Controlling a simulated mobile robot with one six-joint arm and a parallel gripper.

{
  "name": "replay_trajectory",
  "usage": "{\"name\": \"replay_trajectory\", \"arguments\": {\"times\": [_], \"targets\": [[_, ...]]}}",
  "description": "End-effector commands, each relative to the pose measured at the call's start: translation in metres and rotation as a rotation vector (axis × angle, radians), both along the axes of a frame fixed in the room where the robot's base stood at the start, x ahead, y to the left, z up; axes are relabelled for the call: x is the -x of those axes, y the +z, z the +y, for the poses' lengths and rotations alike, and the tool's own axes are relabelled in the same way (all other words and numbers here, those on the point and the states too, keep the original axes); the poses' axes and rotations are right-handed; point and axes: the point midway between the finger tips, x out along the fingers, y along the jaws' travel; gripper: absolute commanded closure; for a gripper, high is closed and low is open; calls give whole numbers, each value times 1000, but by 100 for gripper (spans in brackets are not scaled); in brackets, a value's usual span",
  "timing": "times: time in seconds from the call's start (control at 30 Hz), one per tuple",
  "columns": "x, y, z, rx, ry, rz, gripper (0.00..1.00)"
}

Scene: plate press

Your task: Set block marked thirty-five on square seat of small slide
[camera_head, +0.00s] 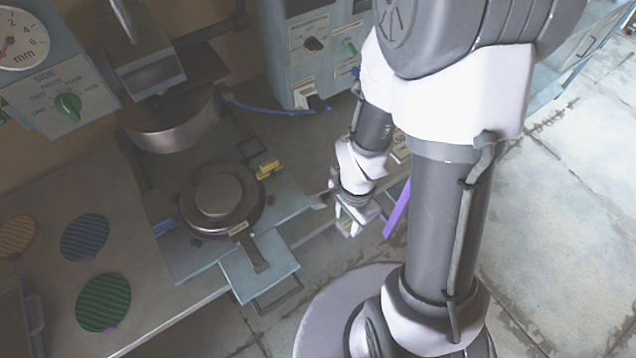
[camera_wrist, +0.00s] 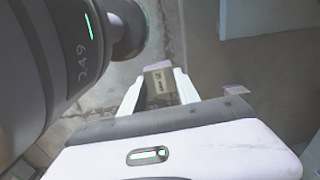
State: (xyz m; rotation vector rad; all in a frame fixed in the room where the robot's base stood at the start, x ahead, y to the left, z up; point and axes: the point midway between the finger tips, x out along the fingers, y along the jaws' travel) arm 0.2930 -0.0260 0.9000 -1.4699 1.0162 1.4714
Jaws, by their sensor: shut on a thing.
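My gripper (camera_head: 350,226) hangs in the air to the right of the press, in front of the bench edge. In the wrist view my gripper (camera_wrist: 160,82) is shut on a small pale tan block (camera_wrist: 159,84). The block has a dark marking on its face, too small to read surely. A light blue slide plate (camera_head: 282,257) with a handle loop sticks out at the bench front, left of my gripper and apart from it. A dark lever lies over part of it. I cannot make out its square seat.
A round dark press plate (camera_head: 220,200) sits behind the slide plate. A small yellow piece (camera_head: 268,168) lies beside it. Green (camera_head: 103,302), blue (camera_head: 85,238) and orange discs lie at left. A purple bar (camera_head: 397,210) stands close right of my gripper.

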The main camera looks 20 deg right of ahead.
Motion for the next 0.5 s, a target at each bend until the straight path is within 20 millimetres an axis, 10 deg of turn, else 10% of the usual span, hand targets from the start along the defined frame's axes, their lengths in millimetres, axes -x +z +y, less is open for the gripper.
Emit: {"name": "replay_trajectory", "arguments": {"times": [0.33,0.5], "targets": [[3,-1,0,0,-50,-2,100],[-38,-7,7,0,-46,-4,100]]}}
